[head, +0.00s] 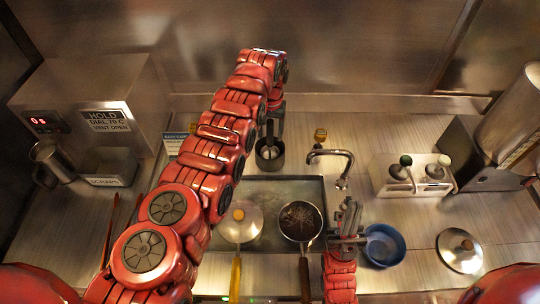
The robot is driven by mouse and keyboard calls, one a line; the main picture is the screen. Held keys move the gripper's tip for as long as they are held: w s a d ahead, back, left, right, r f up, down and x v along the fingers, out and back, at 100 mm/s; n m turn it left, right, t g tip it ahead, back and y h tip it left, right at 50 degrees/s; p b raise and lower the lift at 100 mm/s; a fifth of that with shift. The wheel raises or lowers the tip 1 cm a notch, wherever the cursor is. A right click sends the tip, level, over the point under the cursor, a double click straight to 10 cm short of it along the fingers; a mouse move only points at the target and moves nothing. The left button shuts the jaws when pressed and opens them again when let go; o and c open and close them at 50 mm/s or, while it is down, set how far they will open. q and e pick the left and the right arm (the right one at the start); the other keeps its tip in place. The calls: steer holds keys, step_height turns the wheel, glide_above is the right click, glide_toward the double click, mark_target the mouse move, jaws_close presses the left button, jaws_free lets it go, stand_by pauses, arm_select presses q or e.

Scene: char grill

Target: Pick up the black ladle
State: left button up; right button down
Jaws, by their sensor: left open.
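A dark grey round cup (269,157) stands behind the sink. A dark upright shaft (270,131) rises from it, which looks like the handle of the black ladle; its bowl is hidden in the cup. My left arm reaches across from the lower left, and my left gripper (274,120) is above the cup, right at the shaft. The gripper is open, and the arm partly hides its fingers. I cannot tell whether the fingers touch the shaft. My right gripper (349,216) is low, at the sink's right edge beside a saucepan (301,221); its finger gap is unclear.
A tap (335,154) is right of the cup. A blue bowl (384,246), a metal lid (460,249) and pump bottles (436,168) are at right. A labelled machine (97,110) stands left.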

arm_select(q)
steer(key=shift+s+f, duration=0.15)
steer(key=shift+f, duration=0.45)
jaws_close()
